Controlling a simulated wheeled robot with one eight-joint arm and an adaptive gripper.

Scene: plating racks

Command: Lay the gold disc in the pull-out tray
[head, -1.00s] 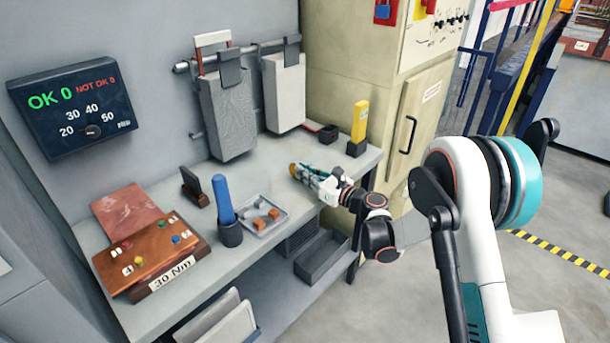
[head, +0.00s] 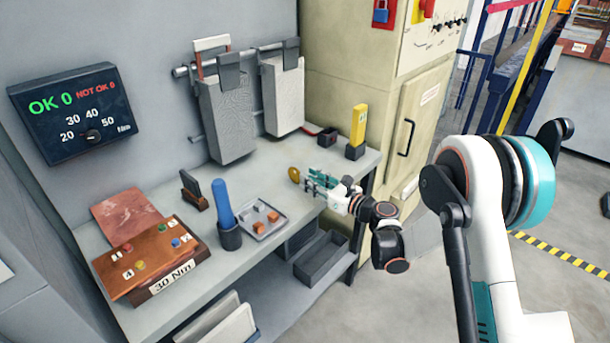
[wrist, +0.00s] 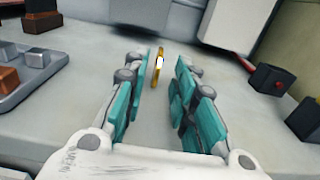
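The gold disc (head: 294,174) stands on edge on the grey bench top, and in the wrist view it (wrist: 158,67) shows nearly edge-on. My gripper (head: 314,182) is to the right of the disc in the head view, with a small gap between them. In the wrist view my gripper (wrist: 160,88) has its teal fingers spread, with nothing between them, and the disc is just ahead. A dark open-topped tray (head: 305,271) sits below the bench top and looks empty; it may be the pull-out tray.
A grey tray (head: 282,224) with copper blocks lies on the bench. A blue-handled tool (head: 222,201) stands in a dark cup. A yellow device (head: 358,124) stands at the back right. Grey plates (head: 226,118) hang from the wall rail. The bench around the disc is clear.

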